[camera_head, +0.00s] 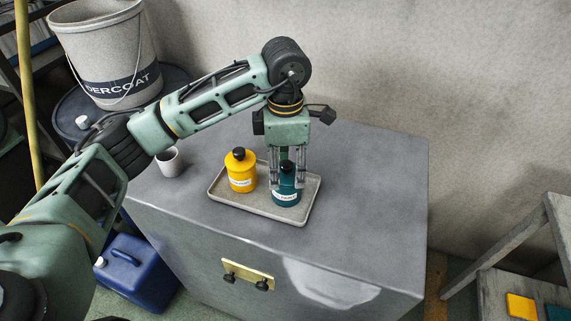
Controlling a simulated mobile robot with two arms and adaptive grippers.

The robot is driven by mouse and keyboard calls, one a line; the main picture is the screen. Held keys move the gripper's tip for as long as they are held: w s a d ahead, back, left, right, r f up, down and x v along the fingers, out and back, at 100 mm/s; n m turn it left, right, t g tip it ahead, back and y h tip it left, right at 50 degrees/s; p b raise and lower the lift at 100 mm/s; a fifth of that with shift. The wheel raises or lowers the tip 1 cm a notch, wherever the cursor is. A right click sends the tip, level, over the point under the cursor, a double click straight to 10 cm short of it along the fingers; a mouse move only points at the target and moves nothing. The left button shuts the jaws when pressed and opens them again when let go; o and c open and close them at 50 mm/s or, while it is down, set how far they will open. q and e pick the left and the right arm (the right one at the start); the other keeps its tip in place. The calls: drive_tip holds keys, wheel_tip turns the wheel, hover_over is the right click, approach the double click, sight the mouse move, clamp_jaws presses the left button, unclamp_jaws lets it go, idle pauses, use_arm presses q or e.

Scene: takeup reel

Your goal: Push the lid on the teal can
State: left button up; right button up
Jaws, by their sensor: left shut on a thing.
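The teal can (287,196) stands upright at the right part of a shallow grey tray, with a white label on its front. A black lid (286,167) shows over its top, between my gripper's fingers; whether it is fully seated I cannot tell. My left gripper (287,187) points straight down from above. Its two fingers come down on both sides of the lid to the upper part of the can, about a can's width apart, and look shut on the can. The fingers partly hide the can's shoulders. My right gripper is not in view.
A yellow can (242,178) with a black top stands in the same tray (261,210), left of the teal can. A small cup (169,163) stands left on the grey cabinet (365,190). The cabinet top is clear to the right. A labelled bucket (108,50) stands behind left.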

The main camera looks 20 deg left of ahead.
use_arm(q)
drive_tip(key=shift+f, duration=0.15)
idle(0.6)
drive_tip(key=o, duration=1.2)
drive_tip(key=shift+r, duration=0.3)
drive_tip(key=shift+r+p, duration=1)
drive_tip(key=shift+r, duration=1.3)
